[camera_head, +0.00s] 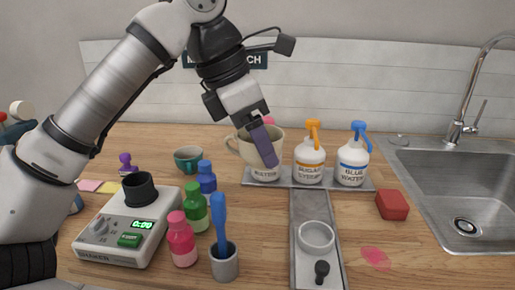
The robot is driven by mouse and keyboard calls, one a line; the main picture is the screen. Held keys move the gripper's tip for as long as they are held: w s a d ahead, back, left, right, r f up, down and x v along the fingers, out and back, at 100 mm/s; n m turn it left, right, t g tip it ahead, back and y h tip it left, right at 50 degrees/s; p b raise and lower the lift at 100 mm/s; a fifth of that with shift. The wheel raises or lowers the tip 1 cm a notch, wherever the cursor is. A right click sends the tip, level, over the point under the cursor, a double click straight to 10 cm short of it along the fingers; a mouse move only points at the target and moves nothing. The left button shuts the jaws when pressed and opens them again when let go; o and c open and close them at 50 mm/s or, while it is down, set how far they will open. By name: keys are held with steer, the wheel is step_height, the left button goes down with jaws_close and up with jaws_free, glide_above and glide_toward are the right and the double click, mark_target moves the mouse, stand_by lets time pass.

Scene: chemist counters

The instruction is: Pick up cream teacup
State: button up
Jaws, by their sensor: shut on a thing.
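The cream teacup (244,152) is in the middle of the view, its handle at its left side. My gripper (266,152) comes down over it from above, with a purple finger across the front of the cup. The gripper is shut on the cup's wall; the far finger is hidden.
An orange-topped bottle (309,167) and a blue-topped bottle (353,167) stand on a grey tray (250,182). A teal cup (188,162), small colored bottles (181,243) and a shaker (120,232) are left. A red block (392,205) and sink (470,190) are right.

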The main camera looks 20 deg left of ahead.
steer(key=shift+r, duration=0.45)
steer(key=shift+r, duration=0.1)
stand_by(2.6)
